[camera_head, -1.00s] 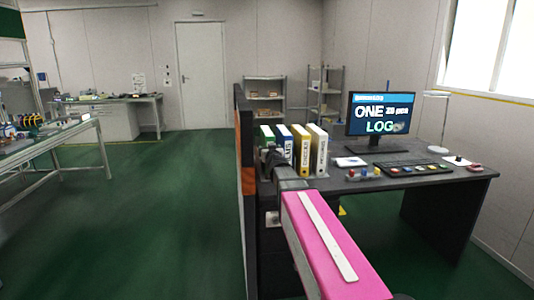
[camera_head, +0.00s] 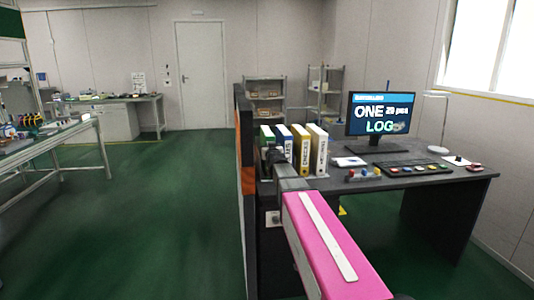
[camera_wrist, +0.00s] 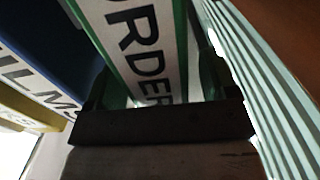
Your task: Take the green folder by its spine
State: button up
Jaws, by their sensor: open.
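The green folder (camera_head: 266,133) stands at the left end of a row of folders on the dark desk, partly hidden behind my gripper (camera_head: 273,158). In the wrist view the green folder (camera_wrist: 150,45) shows its spine close up, with a white label and big dark letters reading "ORDER". My gripper (camera_wrist: 155,95) is open, with a finger on each side of the spine's near part. The fingers are dark and it is unclear whether either touches the folder.
A blue folder (camera_head: 284,145), a yellow folder (camera_head: 301,150) and a white folder (camera_head: 317,150) stand to the right. In the wrist view a ribbed pale panel (camera_wrist: 255,80) is close on the right. A partition (camera_head: 244,150) borders the desk's left side.

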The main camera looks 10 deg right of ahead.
jog(key=shift+w, duration=0.6)
jog(key=c, duration=1.1)
jog(key=shift+c, duration=0.9)
jog(key=shift+r, duration=0.1)
